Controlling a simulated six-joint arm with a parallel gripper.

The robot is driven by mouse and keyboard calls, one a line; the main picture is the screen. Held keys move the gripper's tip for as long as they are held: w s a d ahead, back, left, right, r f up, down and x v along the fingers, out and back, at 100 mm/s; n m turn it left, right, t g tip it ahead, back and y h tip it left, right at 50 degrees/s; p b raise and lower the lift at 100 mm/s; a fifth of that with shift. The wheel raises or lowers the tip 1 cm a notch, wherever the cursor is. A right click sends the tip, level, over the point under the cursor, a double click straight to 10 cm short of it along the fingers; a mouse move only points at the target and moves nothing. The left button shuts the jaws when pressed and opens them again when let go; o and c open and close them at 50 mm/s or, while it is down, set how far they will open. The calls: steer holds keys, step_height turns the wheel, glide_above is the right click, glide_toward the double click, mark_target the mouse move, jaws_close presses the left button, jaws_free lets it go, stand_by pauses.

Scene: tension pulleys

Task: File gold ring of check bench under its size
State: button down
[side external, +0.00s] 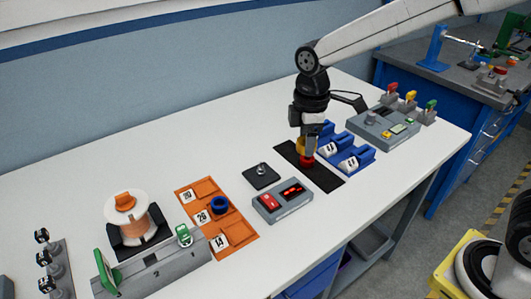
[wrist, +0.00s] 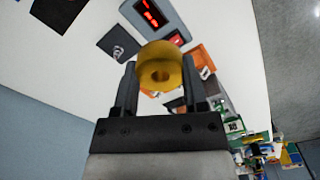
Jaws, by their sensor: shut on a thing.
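My gripper (side external: 309,147) points down above the black strip (side external: 323,181) on the white bench. It is shut on the gold ring (wrist: 160,66), a thick yellow ring with a centre hole, held between both fingertips in the wrist view. In the side view the gold ring (side external: 300,146) is partly hidden by the fingers. A red piece (side external: 307,160) shows just below it; whether they touch is unclear. The orange tray (side external: 243,237) has compartments labelled 20, 29 and 14. A blue ring (side external: 219,205) lies in the 29 compartment.
A grey display box (side external: 283,201) with red digits and a black pad with a peg (side external: 261,176) stand between strip and tray. Blue labelled holders (side external: 348,159) are close right of my gripper. A copper spool (side external: 129,218) and grey fixture (side external: 155,265) stand left of the tray.

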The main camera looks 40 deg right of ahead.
steer(key=shift+r, duration=1.85)
steer(key=n, duration=0.6)
glide_above(238, 231)
step_height(238, 231, down, 14)
steer(key=shift+f, duration=0.25)
steer(key=shift+f, duration=0.15)
steer(key=shift+f, duration=2.25)
steer(key=shift+f, duration=0.85)
